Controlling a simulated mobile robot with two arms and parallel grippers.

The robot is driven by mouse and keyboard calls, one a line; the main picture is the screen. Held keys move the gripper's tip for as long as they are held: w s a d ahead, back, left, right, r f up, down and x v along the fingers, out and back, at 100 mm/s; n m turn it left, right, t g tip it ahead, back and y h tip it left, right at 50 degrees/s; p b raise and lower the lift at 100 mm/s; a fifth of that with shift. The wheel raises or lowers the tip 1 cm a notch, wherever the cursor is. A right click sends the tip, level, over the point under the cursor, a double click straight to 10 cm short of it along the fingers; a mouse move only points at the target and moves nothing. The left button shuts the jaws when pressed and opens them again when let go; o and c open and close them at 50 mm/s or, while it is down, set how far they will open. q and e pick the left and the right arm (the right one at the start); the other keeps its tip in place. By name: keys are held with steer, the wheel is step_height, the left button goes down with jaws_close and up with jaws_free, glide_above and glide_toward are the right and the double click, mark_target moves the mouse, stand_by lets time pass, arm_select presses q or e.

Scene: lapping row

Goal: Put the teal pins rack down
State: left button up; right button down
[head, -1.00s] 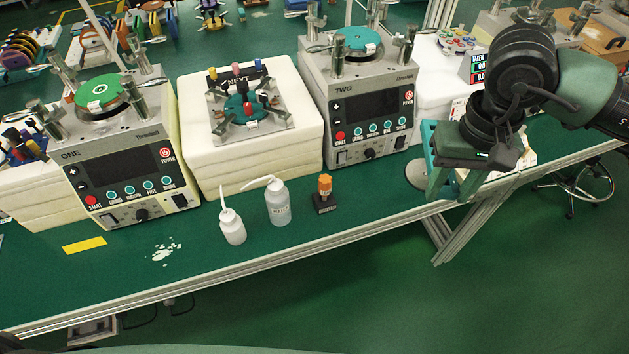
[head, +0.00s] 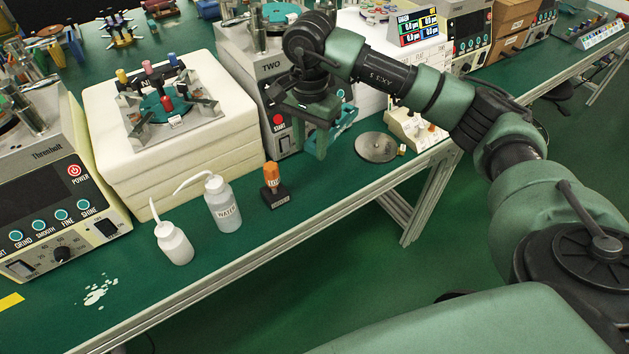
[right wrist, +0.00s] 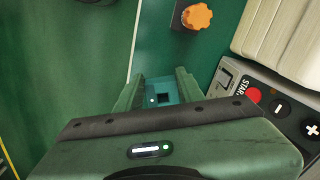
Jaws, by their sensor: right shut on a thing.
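My right gripper (head: 308,128) is in front of the machine marked TWO, over the bench (head: 300,212). Its fingers are closed on a teal piece, which I take to be the teal pins rack (head: 345,119). The rack shows beside and behind the fingers, partly hidden by them. In the right wrist view the teal rack (right wrist: 163,92) sits between the fingertips of the right gripper (right wrist: 160,83). I cannot tell whether the rack touches the bench. My left gripper is not in view.
An orange-topped stamp (head: 272,184) stands left of my right gripper. Two wash bottles (head: 222,203) (head: 174,243) stand farther left. Bare bench shows between stamp and plate.

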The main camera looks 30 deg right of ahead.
mark_target(311, 193)
step_height(311, 193, down, 14)
steer(key=shift+r+p, duration=0.25)
steer(key=shift+p, duration=0.5)
steer(key=shift+f, duration=0.1)
steer(key=shift+f, duration=0.1)
steer(key=c, duration=0.9)
jaws_free()
steer(key=shift+r, duration=0.3)
step_height(311, 193, up, 12)
steer(key=shift+f+b, duration=0.15)
steer(key=shift+b, duration=0.9)
